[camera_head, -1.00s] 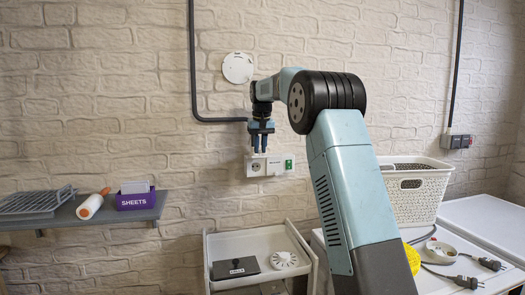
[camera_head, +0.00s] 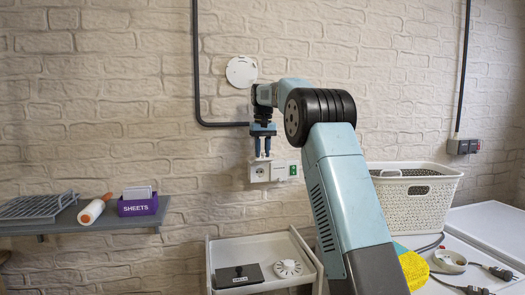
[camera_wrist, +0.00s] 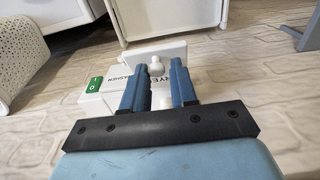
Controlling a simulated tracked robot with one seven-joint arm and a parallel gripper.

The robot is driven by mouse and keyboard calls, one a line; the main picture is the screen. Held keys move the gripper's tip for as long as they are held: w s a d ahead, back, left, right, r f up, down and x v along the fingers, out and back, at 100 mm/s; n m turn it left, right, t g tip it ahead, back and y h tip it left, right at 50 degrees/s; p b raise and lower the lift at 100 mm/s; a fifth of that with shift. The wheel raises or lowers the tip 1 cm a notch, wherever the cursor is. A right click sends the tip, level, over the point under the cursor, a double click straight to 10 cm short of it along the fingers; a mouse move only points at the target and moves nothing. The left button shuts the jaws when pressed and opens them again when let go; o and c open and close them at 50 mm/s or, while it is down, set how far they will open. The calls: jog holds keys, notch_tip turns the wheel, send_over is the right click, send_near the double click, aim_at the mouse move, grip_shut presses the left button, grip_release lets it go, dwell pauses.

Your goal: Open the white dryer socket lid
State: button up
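The white socket box (camera_head: 270,179) is on the brick wall, with a round socket face (camera_head: 260,171) at its left, a plain white cover (camera_head: 279,170) in the middle and a green switch (camera_head: 293,171) at its right. My gripper (camera_head: 262,157) points down just above the left socket, fingers apart and empty. In the wrist view my gripper (camera_wrist: 158,76) has a white plate (camera_wrist: 140,54) with a round knob (camera_wrist: 157,69) ahead of and between its fingertips. The box's lettering is partly hidden by the fingers. I cannot tell whether the fingers touch the plate.
A shelf (camera_head: 95,221) with a purple box (camera_head: 137,206) is at the left. A white basket (camera_head: 418,205) stands at the right, near cables and a yellow item (camera_head: 415,270). A black conduit (camera_head: 195,70) runs along the wall.

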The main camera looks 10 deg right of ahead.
jog(key=shift+o, duration=1.4)
jog(key=shift+s+d+r, duration=0.1)
jog(key=shift+d+r, duration=0.05)
jog(key=shift+r, duration=0.1)
notch_tip(320, 180, up, 12)
jog(key=shift+s+f, duration=0.2)
